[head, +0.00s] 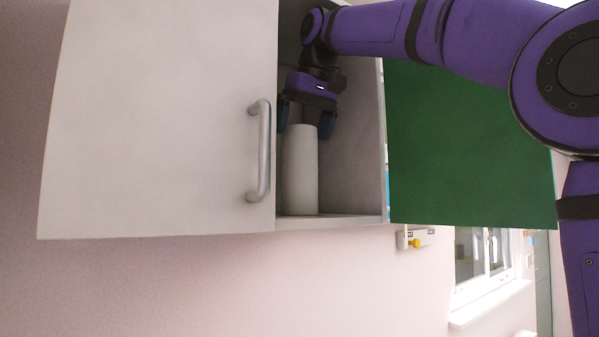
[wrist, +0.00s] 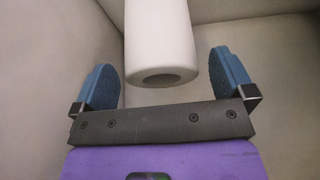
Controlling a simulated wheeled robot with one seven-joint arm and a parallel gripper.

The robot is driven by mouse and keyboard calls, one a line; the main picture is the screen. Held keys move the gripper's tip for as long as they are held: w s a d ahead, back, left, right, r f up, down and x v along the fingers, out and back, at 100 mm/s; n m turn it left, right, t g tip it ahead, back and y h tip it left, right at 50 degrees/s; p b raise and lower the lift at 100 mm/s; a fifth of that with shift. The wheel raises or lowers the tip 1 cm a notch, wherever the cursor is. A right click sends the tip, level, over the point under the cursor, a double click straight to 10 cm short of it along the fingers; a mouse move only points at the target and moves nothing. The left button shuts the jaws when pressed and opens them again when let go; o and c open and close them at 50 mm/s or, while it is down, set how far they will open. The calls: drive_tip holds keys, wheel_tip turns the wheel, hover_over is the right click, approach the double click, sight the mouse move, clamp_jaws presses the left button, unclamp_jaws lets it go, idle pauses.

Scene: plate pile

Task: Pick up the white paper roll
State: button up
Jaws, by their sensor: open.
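The white paper roll (head: 301,172) stands upright on the floor of an open cabinet compartment in the head view. In the wrist view the roll (wrist: 160,40) shows with its hollow end facing my gripper. My gripper (head: 306,123) is above the roll's top end in the head view, pointing down, with a finger on either side. In the wrist view my gripper (wrist: 168,75) is open, its two blue fingertips apart with visible gaps to the roll. The roll's left edge in the head view is close to the cabinet door side.
A pale cabinet door (head: 160,120) with a metal handle (head: 263,150) stands left of the compartment. The compartment's right wall (head: 372,140) is close by. A green panel (head: 465,150) lies to the right, and a window (head: 482,255) is below it.

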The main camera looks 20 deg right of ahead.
sight(297, 139)
drive_tip(key=shift+w+x, duration=0.15)
drive_tip(key=shift+x, duration=0.7)
drive_tip(key=shift+w+x, duration=0.15)
drive_tip(key=shift+x, duration=0.7)
drive_tip(key=shift+r, duration=0.2)
drive_tip(key=c, duration=1.3)
drive_tip(key=shift+o, duration=0.2)
drive_tip(key=shift+r, duration=0.15)
